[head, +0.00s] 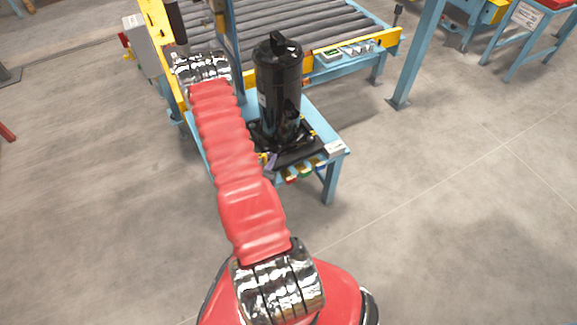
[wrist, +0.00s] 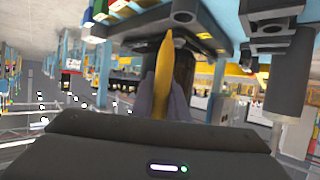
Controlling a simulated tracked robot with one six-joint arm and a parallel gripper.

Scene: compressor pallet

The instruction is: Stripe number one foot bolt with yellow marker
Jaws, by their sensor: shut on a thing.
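In the wrist view, the picture appears upside down. My gripper (wrist: 165,100) is shut on a yellow marker (wrist: 163,75), whose narrow tip points away from the gripper. The tip shows near the black compressor base plate (wrist: 148,27); whether it touches anything, I cannot tell. A round dark fitting (wrist: 185,17) shows on the base close to the tip. I cannot read any foot bolt number. In the head view, the tall black compressor (head: 279,85) stands upright on its base on a blue stand. My gripper is not clear there.
The blue stand (head: 338,151) has a white label and colored items (head: 305,172) at its front edge. The colored items also show in the wrist view (wrist: 98,20). A roller conveyor (head: 290,28) lies behind. A dark cylinder (wrist: 290,75) is at right in the wrist view.

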